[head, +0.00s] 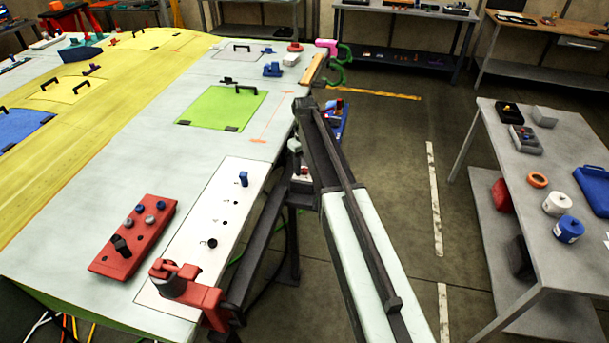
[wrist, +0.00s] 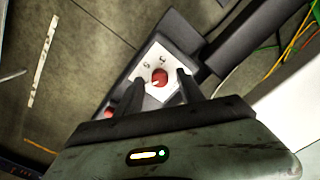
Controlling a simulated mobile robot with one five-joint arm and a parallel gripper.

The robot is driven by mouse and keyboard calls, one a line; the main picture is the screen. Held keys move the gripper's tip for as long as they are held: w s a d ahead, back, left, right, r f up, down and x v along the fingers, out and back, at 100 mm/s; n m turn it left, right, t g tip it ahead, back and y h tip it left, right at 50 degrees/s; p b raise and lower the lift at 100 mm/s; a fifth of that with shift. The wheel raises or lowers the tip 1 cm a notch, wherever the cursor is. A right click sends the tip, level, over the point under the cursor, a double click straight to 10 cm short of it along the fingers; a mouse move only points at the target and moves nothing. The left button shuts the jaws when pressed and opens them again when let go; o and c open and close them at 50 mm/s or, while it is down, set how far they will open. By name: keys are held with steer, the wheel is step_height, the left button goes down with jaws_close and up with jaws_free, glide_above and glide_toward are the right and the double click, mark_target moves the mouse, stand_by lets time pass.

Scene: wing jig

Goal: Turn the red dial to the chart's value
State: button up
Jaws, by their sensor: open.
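The red dial (wrist: 159,77) sits on a white plate (wrist: 155,60) with small marks, fixed on a dark box, in the wrist view. A pale mark shows on the dial's face, but its exact setting is too small to read. My gripper (wrist: 158,84) is open, with its two dark fingers on either side of the dial in that view; I cannot tell whether they touch it. In the head view my arm hides most of the box, and a small part of the red dial (head: 304,171) shows beside it. I cannot make out a chart with a readable value.
The large wing panel (head: 130,110) lies left of my arm, with a red block of knobs (head: 133,238) and a red clamp (head: 185,290) near its edge. A dark support frame (head: 262,245) stands close below. A grey table (head: 555,215) stands right, beyond open floor.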

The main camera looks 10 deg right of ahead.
steer(key=shift+f, duration=0.1)
jaws_close()
steer(key=shift+m, duration=0.4)
steer(key=m, duration=1.1)
stand_by(0.5)
